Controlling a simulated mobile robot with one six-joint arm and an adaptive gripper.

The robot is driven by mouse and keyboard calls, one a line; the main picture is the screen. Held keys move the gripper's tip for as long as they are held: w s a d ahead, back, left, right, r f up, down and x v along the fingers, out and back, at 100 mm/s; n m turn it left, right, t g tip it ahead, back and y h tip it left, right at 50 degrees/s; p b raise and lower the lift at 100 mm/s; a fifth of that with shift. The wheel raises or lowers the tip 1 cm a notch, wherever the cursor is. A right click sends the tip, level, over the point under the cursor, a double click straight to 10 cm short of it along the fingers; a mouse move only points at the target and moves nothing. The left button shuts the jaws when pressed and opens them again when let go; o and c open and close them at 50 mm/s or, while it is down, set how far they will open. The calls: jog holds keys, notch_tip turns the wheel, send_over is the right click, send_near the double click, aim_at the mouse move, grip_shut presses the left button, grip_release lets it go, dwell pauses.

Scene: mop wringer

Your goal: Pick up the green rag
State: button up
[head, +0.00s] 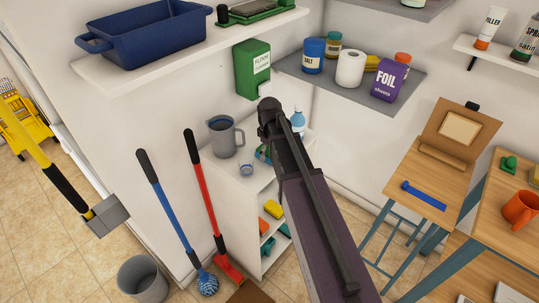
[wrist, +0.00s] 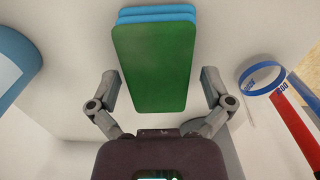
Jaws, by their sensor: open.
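The green rag (wrist: 152,70) lies flat as the top layer of a small stack in the wrist view, with blue layers (wrist: 157,12) showing at its far edge. My gripper (wrist: 160,76) is open, with one finger on each side of the rag. The fingers look apart from its long edges; I cannot tell their height over it. In the head view, the rag shows as a small green patch (head: 262,152) on top of the white cabinet, mostly hidden by my arm. My fingertips cannot be made out there.
A grey pitcher (head: 222,138), a small blue-rimmed ring (head: 246,170) and a blue-capped bottle (head: 298,122) share the white cabinet top (head: 232,165). In the wrist view, the blue ring (wrist: 262,78) and a red item (wrist: 296,125) lie to the right. A wall shelf (head: 345,85) hangs above.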

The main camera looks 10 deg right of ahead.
jog(key=c, duration=0.9)
jog(key=shift+r, duration=0.15)
